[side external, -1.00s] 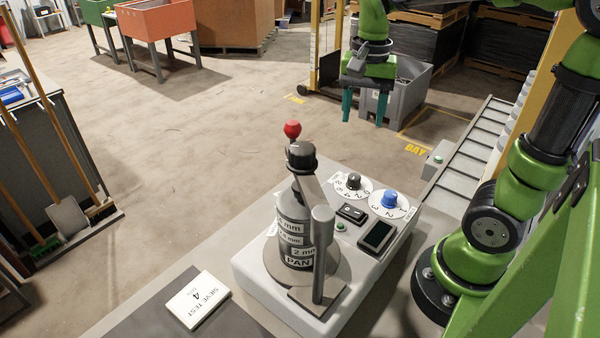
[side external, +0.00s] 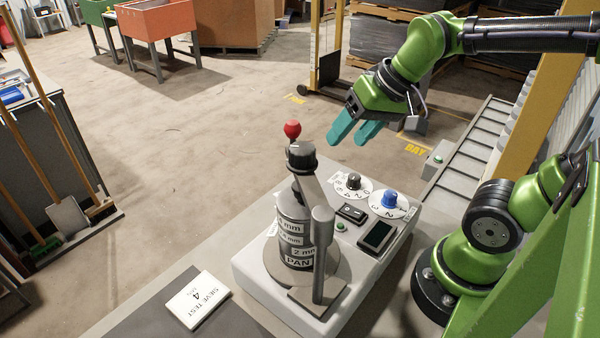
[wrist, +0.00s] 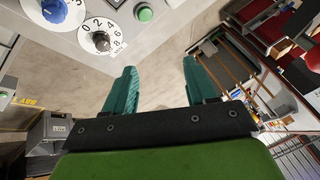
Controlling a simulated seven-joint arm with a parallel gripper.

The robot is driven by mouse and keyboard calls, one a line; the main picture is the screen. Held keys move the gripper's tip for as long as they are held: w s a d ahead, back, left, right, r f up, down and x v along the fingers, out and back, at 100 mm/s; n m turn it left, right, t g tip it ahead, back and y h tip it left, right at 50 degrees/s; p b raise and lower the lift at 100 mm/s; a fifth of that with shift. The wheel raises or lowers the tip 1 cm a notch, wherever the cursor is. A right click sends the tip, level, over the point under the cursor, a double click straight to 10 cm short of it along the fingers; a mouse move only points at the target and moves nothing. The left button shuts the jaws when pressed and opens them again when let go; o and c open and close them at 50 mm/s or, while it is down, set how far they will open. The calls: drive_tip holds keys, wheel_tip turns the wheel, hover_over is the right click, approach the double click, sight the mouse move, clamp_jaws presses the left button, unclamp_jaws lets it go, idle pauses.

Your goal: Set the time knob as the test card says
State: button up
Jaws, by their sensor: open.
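The test card (side external: 197,299) lies flat at the lower left in the side view and reads "SIEVE TEST" with a large 4; its smaller line is hard to read. The black knob (side external: 353,181) sits on a white dial numbered in even steps from 0; in the wrist view the black knob (wrist: 100,41) is at upper left. The blue knob (side external: 390,199) has a dial with 1, 2, 3. Which knob is named for time I cannot read. My gripper (side external: 350,141) is open and empty, up above and behind the panel, its teal fingers apart and touching nothing.
The shaker (side external: 245,266) carries a sieve stack (side external: 294,235) under a clamp with a red ball handle (side external: 292,129), left of the knobs. A rocker switch (side external: 351,213), green button (side external: 340,227) and dark display (side external: 378,236) lie close to the knobs.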

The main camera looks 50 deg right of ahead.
drive_tip(key=shift+s+a+r+n+t, duration=0.25)
drive_tip(key=shift+s+a+t, duration=0.15)
drive_tip(key=shift+s+a, duration=0.15)
drive_tip(key=shift+s+a+r+n+t, duration=0.25)
drive_tip(key=shift+s+a+t, duration=0.2)
drive_tip(key=shift+s, duration=0.2)
